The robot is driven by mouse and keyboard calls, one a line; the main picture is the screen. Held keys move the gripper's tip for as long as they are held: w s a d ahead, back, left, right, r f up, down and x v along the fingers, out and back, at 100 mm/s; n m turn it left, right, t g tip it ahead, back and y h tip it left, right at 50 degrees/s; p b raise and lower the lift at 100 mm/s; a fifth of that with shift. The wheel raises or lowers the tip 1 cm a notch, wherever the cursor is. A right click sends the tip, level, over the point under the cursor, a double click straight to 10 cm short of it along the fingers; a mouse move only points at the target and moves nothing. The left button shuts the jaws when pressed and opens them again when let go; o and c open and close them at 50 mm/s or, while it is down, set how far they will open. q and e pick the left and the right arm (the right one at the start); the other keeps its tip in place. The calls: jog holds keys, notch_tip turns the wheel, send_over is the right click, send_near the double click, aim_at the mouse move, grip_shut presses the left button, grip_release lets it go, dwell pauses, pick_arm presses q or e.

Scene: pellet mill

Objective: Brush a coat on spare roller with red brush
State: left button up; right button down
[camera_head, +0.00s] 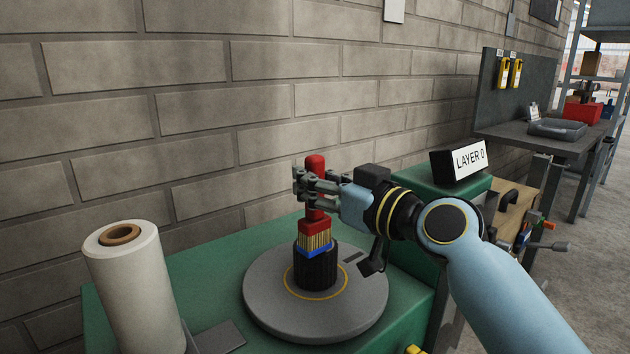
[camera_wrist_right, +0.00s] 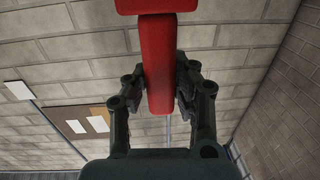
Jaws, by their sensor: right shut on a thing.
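The red brush (camera_head: 314,226) is upright, bristles down, in the head view. My right gripper (camera_head: 308,184) is shut on its red handle; the handle also shows between the fingers in the right wrist view (camera_wrist_right: 159,70). The spare roller (camera_head: 316,272) is a dark, ribbed cylinder standing on a round grey turntable (camera_head: 262,298) with a yellow ring. The brush's tan bristles are right at the top of the roller, with a blue band at their lower end. I cannot tell whether they touch the roller. My left gripper is not in view.
A white film roll (camera_head: 135,290) stands at the left on the green bench (camera_head: 215,275). A sign reading "LAYER 0" (camera_head: 458,161) stands behind my right arm. A brick wall (camera_head: 200,110) closes the back. A grey workbench (camera_head: 540,135) is at the far right.

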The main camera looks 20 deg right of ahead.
jog(key=shift+f+b, duration=0.4)
jog(key=d, duration=0.1)
jog(key=w+d+b, duration=0.1)
jog(key=d, duration=0.1)
jog(key=shift+w+d, duration=0.2)
jog(key=shift+d, duration=0.1)
dwell(0.6)
jog(key=shift+b+x, duration=0.55)
jog(key=shift+x, duration=0.5)
